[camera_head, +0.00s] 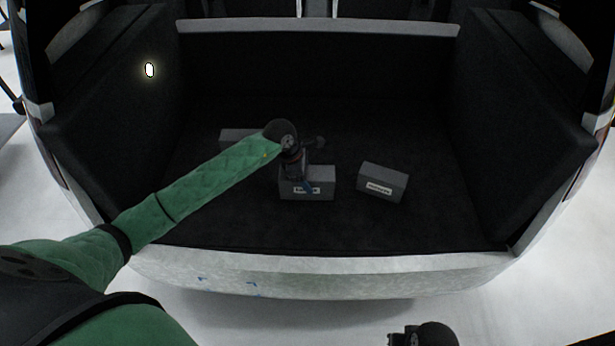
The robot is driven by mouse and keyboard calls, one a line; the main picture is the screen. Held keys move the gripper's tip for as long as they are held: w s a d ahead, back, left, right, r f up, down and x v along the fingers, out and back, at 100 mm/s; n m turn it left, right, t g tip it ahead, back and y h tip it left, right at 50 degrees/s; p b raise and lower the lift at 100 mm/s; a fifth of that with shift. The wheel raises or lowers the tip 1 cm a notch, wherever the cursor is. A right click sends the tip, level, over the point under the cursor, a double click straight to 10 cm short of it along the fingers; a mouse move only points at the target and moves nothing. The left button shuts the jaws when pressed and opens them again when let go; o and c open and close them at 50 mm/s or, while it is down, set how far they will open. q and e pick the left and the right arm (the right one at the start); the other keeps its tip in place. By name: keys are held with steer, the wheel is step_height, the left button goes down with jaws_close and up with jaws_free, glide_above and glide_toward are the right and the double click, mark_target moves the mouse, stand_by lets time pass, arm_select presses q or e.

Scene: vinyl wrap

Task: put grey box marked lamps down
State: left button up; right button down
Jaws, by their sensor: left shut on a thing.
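A grey box (322,181) with a white label, partly covered by my gripper, is in the middle of the dark car boot. I cannot read the whole label. My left gripper (298,172) comes down from above and is shut on this box. The gripper and wrist hide part of the box's top and front. I cannot tell whether the box touches the boot floor. A dark part of my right gripper (405,338) shows at the bottom edge, outside the boot; its fingers are not clear.
A second grey box (388,181) with a white label sits to the right, slightly turned. Another grey box (236,135) lies behind my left forearm, partly hidden. The boot floor (440,215) is clear at the right. The pale boot sill (330,275) runs along the front.

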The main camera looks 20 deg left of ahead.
arm_select(q)
steer(key=shift+f, duration=0.2)
arm_select(e)
steer(key=shift+a+f, duration=0.1)
steer(key=shift+f, duration=0.25)
arm_select(q)
steer(key=shift+f, duration=0.1)
arm_select(e)
steer(key=shift+r, duration=0.25)
arm_select(q)
steer(key=o, duration=1.3)
arm_select(e)
steer(key=shift+r, duration=0.3)
